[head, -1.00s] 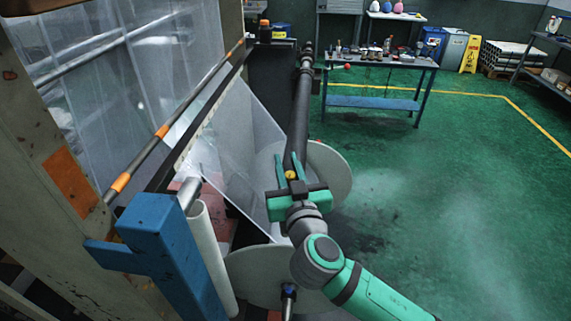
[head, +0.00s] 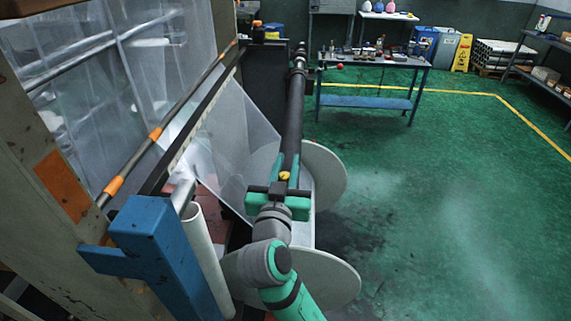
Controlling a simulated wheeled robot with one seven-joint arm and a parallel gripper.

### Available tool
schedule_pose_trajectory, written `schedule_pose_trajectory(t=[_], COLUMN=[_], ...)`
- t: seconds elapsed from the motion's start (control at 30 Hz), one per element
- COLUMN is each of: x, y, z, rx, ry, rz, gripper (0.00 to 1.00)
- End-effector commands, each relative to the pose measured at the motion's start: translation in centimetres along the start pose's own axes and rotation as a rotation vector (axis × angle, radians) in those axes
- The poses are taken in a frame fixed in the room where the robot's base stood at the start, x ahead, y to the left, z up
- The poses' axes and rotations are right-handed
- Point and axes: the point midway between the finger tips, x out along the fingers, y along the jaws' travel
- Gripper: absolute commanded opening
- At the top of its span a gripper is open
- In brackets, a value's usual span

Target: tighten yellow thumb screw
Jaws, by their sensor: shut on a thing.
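The yellow thumb screw (head: 285,176) shows as a small yellow knob at the near end of a long dark shaft (head: 294,112). My green and grey gripper (head: 283,174) is at the knob, with one finger on each side of it. The fingers are shut on the knob. The gripper body covers the shaft's near end, so the screw's lower part and thread are hidden.
Clear film (head: 232,140) hangs close on the left. A blue post (head: 165,250) and a white tube (head: 205,255) stand at lower left. Green floor (head: 450,190) is open on the right.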

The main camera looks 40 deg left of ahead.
Motion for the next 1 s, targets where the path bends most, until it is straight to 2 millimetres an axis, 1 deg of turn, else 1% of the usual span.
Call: schedule_pose_trajectory(t=[0.03,0.6,1.0], x=[0.0,-0.1,-0.1], y=[-0.2,0.7,1.1], z=[0.0,-0.2,-0.2], rx=[0.003,-0.006,-0.007], ry=[0.001,0.006,0.008], rz=[0.013,0.232,0.288], gripper=[0.00,0.00,0.00])
